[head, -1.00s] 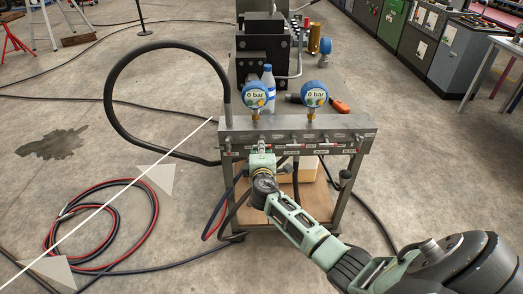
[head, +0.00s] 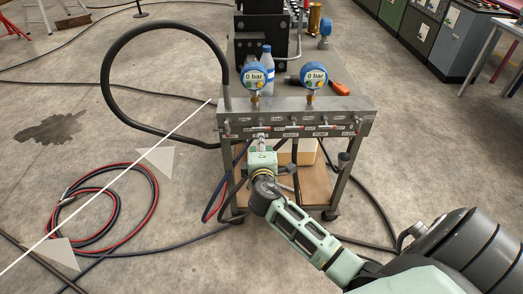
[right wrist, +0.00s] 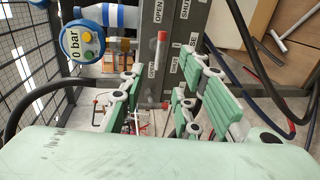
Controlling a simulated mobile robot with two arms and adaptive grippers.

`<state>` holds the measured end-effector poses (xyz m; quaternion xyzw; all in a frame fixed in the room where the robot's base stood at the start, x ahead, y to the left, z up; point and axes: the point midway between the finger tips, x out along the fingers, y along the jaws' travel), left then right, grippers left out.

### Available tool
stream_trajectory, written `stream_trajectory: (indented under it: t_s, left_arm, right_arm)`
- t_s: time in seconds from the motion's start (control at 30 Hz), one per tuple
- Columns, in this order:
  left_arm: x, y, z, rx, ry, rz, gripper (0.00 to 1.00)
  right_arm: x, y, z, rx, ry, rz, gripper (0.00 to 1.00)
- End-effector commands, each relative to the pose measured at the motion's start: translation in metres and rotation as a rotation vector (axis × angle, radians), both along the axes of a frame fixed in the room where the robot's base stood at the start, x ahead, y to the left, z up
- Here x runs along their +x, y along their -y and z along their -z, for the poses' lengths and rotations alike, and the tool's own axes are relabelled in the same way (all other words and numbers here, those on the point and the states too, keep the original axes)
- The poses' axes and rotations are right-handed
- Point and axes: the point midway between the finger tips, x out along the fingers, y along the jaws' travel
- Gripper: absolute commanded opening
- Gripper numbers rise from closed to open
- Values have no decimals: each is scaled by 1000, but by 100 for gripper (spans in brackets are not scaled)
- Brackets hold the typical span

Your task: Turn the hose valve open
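The grey valve manifold (head: 350,115) spans the front of the bench, with several small red-ended handles and white labels along its face. The labels are too small in the head view to tell which valve is the hose valve. In the right wrist view, a red-tipped handle (right wrist: 162,50) lies by OPEN and SHUT labels on the grey face. My right gripper (head: 262,146) is in front of the manifold's left part. In the right wrist view its green fingers (right wrist: 165,100) are spread apart, with a smaller red handle end visible in the gap; no grip shows. My left gripper is out of view.
Two blue gauges (head: 314,76) reading 0 bar stand on the manifold. A thick black hose (head: 110,75) loops out from its left end. Coiled red and black hoses (head: 105,200) lie on the floor at left.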

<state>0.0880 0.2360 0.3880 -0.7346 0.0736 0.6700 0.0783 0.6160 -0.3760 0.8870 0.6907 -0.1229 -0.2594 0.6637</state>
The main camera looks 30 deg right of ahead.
Motion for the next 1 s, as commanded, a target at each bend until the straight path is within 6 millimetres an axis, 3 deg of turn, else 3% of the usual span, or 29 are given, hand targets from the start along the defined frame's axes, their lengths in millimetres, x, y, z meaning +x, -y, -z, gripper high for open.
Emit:
stream_trajectory:
  t_s: [0.1, 0.27, 0.83, 0.93, 1.0]
  left_arm:
    - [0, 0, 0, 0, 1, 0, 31]
    - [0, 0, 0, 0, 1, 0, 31]
    - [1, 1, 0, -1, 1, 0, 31]
    - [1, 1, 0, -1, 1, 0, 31]
    - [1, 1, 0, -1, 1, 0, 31]
  right_arm:
    - [-16, -10, -3, 1, 1, -1, 30]
    - [-26, -16, -6, 0, -1, 1, 30]
    - [-27, -17, -6, 1, -1, 0, 30]
    - [-29, -18, 9, 19, -23, -5, 30]
    - [-33, -22, 35, 56, -61, -14, 30]
